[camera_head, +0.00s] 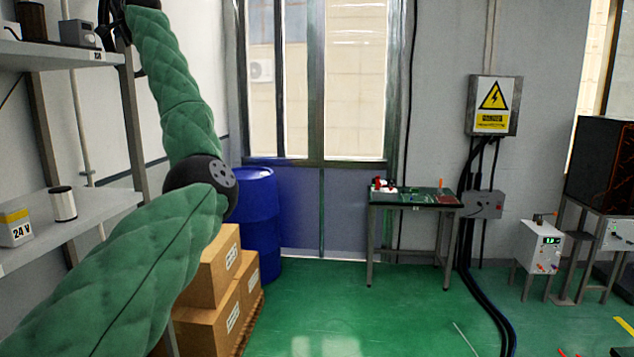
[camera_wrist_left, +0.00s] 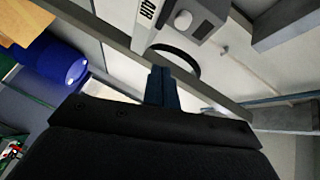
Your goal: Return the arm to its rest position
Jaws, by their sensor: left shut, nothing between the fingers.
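My left arm (camera_head: 178,95), in green padded covering, rises from the lower left, bends at a dark elbow and reaches up to the upper shelf. My left gripper (camera_head: 106,22) is small and dark at the top left of the head view, partly cut off by the frame's edge. It is beside the shelf's right end, close to a grey device (camera_head: 78,33). In the left wrist view the gripper's fingers (camera_wrist_left: 159,84) are together with nothing between them. A grey device with a round knob (camera_wrist_left: 183,18) shows just beyond them. My right gripper is not in view.
The upper shelf (camera_head: 60,56) and lower shelf (camera_head: 100,212) stand at the left; the lower holds a 24 V box (camera_head: 14,228) and a white cylinder (camera_head: 63,204). Cardboard boxes (camera_head: 208,272) and a blue barrel (camera_head: 258,215) stand beyond my elbow. The green floor (camera_head: 370,315) is mostly open.

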